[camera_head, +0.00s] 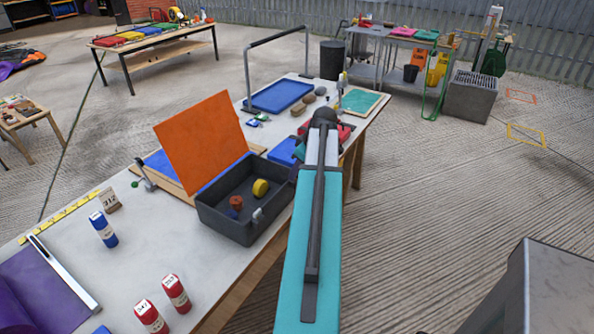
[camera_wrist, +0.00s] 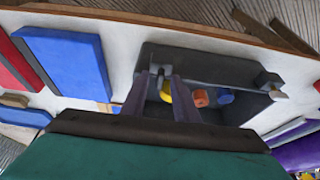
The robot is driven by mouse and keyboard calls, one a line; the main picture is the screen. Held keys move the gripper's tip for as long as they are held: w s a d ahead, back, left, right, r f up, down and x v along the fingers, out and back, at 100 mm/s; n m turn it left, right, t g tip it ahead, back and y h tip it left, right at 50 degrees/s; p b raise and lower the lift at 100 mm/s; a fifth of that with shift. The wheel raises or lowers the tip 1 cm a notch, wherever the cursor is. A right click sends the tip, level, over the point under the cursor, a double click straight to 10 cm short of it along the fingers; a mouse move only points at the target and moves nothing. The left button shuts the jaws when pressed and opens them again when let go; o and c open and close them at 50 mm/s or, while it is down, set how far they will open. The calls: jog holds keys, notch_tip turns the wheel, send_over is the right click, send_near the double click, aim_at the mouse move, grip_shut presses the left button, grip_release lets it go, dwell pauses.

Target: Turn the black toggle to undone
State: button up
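My gripper shows in the wrist view as two dark purplish fingers (camera_wrist: 160,98) set apart with a gap between them, over one end of the dark grey bin. I see nothing clearly held between them. In the head view my teal arm hides the gripper. I cannot surely pick out the black toggle. A small dark block (camera_wrist: 267,79) with a pale end sits at the bin's right side in the wrist view and may be it. A small metal lever with a green knob (camera_head: 143,178) stands by the orange panel in the head view.
The dark grey bin (camera_head: 227,218) holds a yellow roll (camera_head: 260,188) and an orange-brown piece (camera_head: 236,202). An orange panel (camera_head: 203,143) stands upright behind it. Red bottles (camera_head: 176,293) and a blue bottle (camera_head: 103,229) stand at the near left. Open floor lies right of the table.

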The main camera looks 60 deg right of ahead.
grip_shut()
jog(key=shift+m, duration=0.4)
jog(key=shift+a+m+h, duration=0.2)
jog(key=shift+m+h, duration=0.4)
jog(key=shift+m, duration=0.6)
jog(key=m+g+h, duration=0.1)
jog(key=m, duration=0.2)
jog(key=shift+m+b, duration=0.3)
jog(key=m+h, duration=0.1)
jog(key=m, duration=0.2)
jog(key=m+g, duration=0.1)
jog(key=m, duration=0.1)
jog(key=shift+w+a+m+g+h, duration=0.2)
jog(key=shift+m+g+h, duration=0.1)
jog(key=shift+m+h, duration=0.1)
jog(key=m+g, duration=0.1)
jog(key=m, duration=0.1)
jog(key=m+g, duration=0.1)
jog(key=m, duration=0.2)
jog(key=shift+w, duration=0.15)
jog(key=shift+m, duration=0.4)
grip_release()
